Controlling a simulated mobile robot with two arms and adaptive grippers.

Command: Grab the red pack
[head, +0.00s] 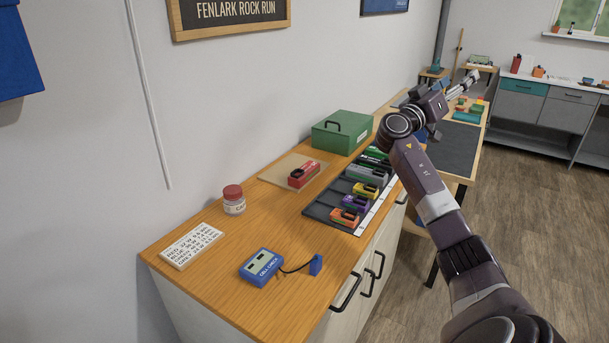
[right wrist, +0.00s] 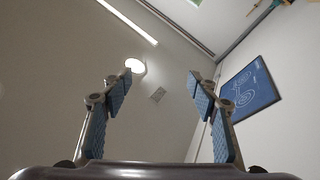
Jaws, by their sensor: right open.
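The red pack (head: 303,174) lies on a light wooden board (head: 275,168) on the wooden counter, in front of the green box. It looks like a small red block with a dark top. My right gripper (head: 465,84) is raised beyond and to the right of the pack, well apart from it. In the right wrist view its two blue-padded fingers (right wrist: 154,100) are spread with nothing between them, and they point up toward the ceiling and wall. My left gripper does not show.
A dark rack (head: 318,212) beside the board holds several coloured packs. A green box (head: 342,132), a red-lidded jar (head: 233,199), a blue cell checker (head: 262,267) and a lettered card (head: 192,245) stand on the counter.

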